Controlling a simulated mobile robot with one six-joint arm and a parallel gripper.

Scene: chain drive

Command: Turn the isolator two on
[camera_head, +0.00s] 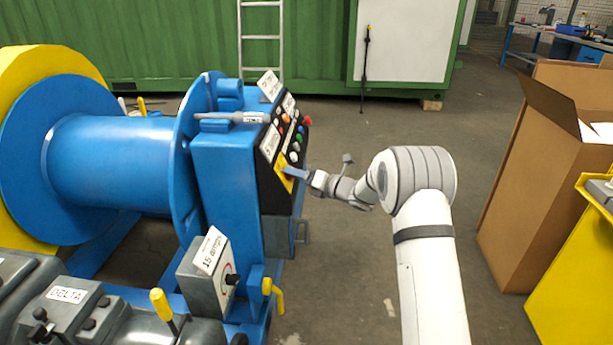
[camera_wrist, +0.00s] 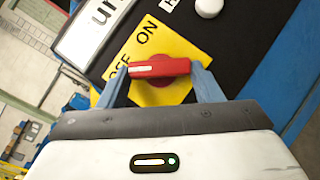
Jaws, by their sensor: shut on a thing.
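In the wrist view a red rotary handle (camera_wrist: 160,67) sits on a yellow plate (camera_wrist: 183,48) marked ON and OFF. The handle lies level in the picture, and its white-striped end is at the left, beside OFF. ON is above it. My gripper (camera_wrist: 160,75) is shut on the red handle, one blue finger at each end. In the head view my gripper (camera_head: 291,173) reaches the yellow plate (camera_head: 283,168) low on the black panel of the blue machine; the handle is hidden there. The frames do not show which isolator this is.
The panel carries several buttons, including a white knob (camera_wrist: 209,7) above right of the handle. A grey box with a dial (camera_head: 215,275) and a yellow lever (camera_head: 274,292) stand nearer. A cardboard box (camera_head: 530,180) is at right. The floor (camera_head: 350,255) around my arm is clear.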

